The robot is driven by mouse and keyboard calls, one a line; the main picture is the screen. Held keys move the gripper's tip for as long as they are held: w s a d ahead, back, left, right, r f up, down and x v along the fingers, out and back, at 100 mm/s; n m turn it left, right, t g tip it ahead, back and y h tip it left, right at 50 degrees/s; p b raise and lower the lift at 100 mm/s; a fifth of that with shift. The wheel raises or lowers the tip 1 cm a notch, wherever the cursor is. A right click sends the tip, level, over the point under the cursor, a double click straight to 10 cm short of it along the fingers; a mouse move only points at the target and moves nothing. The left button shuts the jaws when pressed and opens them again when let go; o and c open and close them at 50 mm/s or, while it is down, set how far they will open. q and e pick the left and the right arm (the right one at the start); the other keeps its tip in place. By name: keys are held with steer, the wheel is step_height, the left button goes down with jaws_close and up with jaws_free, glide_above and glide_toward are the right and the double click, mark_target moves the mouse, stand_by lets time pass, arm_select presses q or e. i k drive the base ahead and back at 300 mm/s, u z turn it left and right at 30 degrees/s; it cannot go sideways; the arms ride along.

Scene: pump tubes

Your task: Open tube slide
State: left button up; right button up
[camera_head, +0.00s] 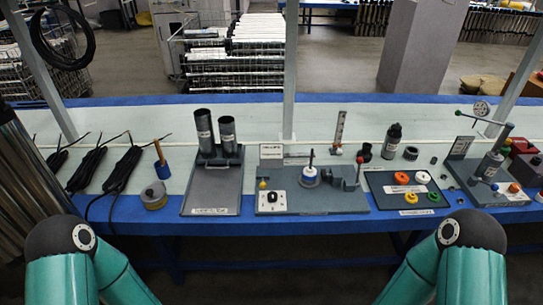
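A dark grey tray (214,190) with a label on its front edge lies on the bench left of the middle. Two dark tubes (227,131) stand upright at its back. A grey fixture (335,195) in the middle carries a labelled dial box (271,199), a white-and-blue round piece (309,178) with an upright pin, and a dark block with a handle. I cannot tell which part is the tube slide or whether it is open. Only my green arm links show at the bottom left and bottom right; neither gripper is in view.
A black mat (381,187) holds several coloured rings. A dark bottle (391,141) stands behind it. A gauge fixture (490,176) is at the right. Grey posts (290,70) rise behind the bench.

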mark_target(219, 157)
steer(key=k, duration=1.3)
steer(key=z, duration=0.2)
steer(key=i, duration=1.85)
steer(key=u, duration=0.7)
